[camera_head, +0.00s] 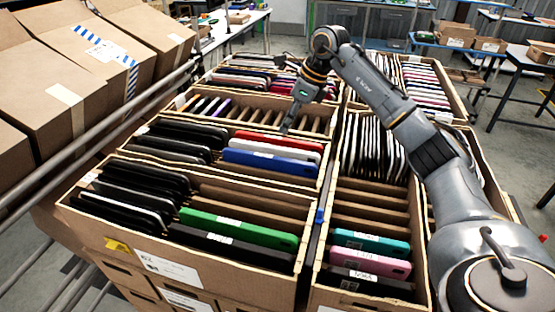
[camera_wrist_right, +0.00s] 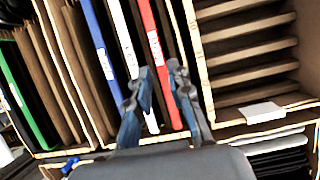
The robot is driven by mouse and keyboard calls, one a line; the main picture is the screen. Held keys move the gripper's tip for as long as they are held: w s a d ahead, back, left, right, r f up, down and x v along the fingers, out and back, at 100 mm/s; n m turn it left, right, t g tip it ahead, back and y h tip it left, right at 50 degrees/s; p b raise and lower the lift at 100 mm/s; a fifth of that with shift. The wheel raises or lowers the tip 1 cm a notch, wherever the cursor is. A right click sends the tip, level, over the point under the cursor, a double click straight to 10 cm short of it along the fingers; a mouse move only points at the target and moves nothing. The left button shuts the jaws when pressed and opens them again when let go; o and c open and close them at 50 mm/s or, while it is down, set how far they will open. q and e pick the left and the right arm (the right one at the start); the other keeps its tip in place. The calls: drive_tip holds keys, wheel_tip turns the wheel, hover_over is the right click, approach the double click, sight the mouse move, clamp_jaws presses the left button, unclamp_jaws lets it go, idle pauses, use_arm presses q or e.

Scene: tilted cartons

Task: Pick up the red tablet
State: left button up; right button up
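The red tablet (camera_head: 280,140) stands on edge in a cardboard carton, at the back of a short row with a white tablet and a blue tablet. In the right wrist view, the red tablet (camera_wrist_right: 153,40) passes between the two fingertips of my right gripper (camera_wrist_right: 159,66). In the head view, my right gripper (camera_head: 288,127) hangs down over the red tablet, partly covering its edge. Its fingers are apart with a gap wider than the tablet. Whether the tips reach below the tablet's top edge I cannot tell. My left gripper is not in view.
The white tablet (camera_head: 275,151) and blue tablet (camera_head: 270,162) stand close in front of the red one. Empty slots (camera_head: 262,117) lie behind it. A carton divider wall (camera_wrist_right: 194,60) runs beside the red tablet in the wrist view. Black tablets (camera_head: 180,137) fill the left side.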

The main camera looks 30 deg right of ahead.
sight(279, 138)
drive_tip(key=shift+w+a+f+p, duration=0.2)
drive_tip(key=shift+f+p, duration=0.2)
drive_tip(key=shift+f, duration=0.1)
drive_tip(key=p+x, duration=0.2)
drive_tip(key=x, duration=0.1)
drive_tip(key=shift+a+f, duration=0.1)
drive_tip(key=shift+f, duration=0.15)
drive_tip(key=shift+w+f, duration=0.1)
drive_tip(key=shift+f, duration=0.2)
drive_tip(key=shift+a+f, duration=0.1)
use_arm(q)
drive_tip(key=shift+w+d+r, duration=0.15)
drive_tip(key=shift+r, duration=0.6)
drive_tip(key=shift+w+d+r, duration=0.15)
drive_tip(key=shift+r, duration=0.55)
use_arm(e)
clamp_jaws()
